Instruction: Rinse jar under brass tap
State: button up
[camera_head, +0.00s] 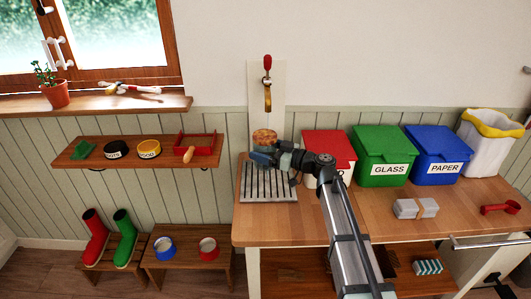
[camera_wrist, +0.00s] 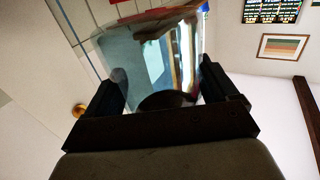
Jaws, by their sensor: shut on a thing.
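My gripper (camera_head: 272,156) is shut on a glass jar, which shows clear and bluish between the two dark fingers in the wrist view (camera_wrist: 160,62). In the head view the jar shows mainly as a round brown, speckled top (camera_head: 265,136); I cannot tell if this is a lid, the contents or residue. The brass tap (camera_head: 267,98) with a red handle is on a pale wall panel, and its spout end is above the jar in the picture. No water is visible. The slatted drain grate (camera_head: 268,186) lies below the jar. My gripper hides part of the jar.
Grey blocks (camera_head: 415,208) and a red scoop (camera_head: 500,207) lie on the counter. A wall shelf (camera_head: 115,160) is left.

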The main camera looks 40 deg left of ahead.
jog(key=shift+w+a+f, duration=0.25)
jog(key=shift+w+a, duration=0.6)
jog(key=shift+a, duration=0.3)
jog(key=shift+w+a+f, duration=0.25)
jog(key=shift+w+a, duration=0.6)
jog(key=shift+a, duration=0.25)
